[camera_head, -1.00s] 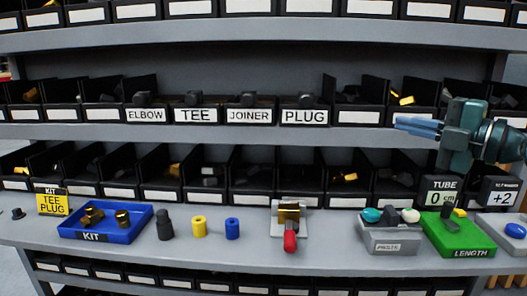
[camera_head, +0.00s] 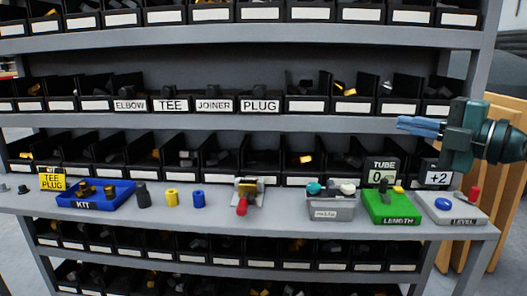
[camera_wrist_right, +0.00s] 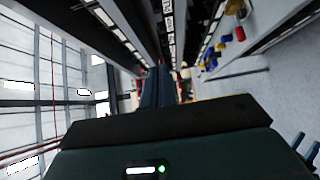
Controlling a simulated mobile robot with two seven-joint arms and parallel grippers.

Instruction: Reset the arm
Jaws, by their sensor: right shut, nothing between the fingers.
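My right gripper (camera_head: 420,127) is in the head view at the right, with its blue fingers together and pointing left. It is held up in front of the shelves, apart from everything, and holds nothing. In the right wrist view its fingers (camera_wrist_right: 158,88) reach away from the camera, close together.
On the shelf stand a blue KIT tray (camera_head: 97,204), yellow (camera_head: 172,198) and blue (camera_head: 198,199) cylinders, a grey parts bin (camera_head: 330,210), a green LENGTH block (camera_head: 391,207) and a grey LEVEL block (camera_head: 462,213). Rows of black bins fill the rack. Wooden panels (camera_head: 505,170) stand at right.

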